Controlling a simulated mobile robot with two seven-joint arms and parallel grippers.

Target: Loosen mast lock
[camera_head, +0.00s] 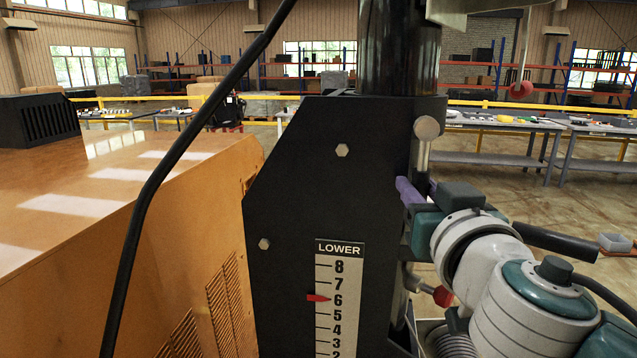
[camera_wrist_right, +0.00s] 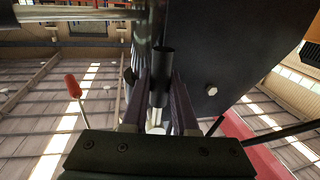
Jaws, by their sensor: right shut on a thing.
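The dark mast (camera_head: 400,45) rises from a black bracket plate (camera_head: 320,150). A round pale knob (camera_head: 427,128) with a light vertical pin below it sits at the bracket's right edge. My right gripper (camera_head: 412,190), with purple fingers, is beside the bracket just below that pin. In the right wrist view, the purple fingers (camera_wrist_right: 163,95) are closed around a short dark cylinder (camera_wrist_right: 162,65), which appears to be the mast lock handle. The head view hides most of this grip. My left gripper is not in view.
A scale plate marked LOWER (camera_head: 339,300) has a red pointer near 6. An orange housing (camera_head: 110,230) fills the left, with a black cable crossing in front. A red knob (camera_head: 521,90) hangs at upper right. Work tables (camera_head: 500,124) stand behind, with open floor before them.

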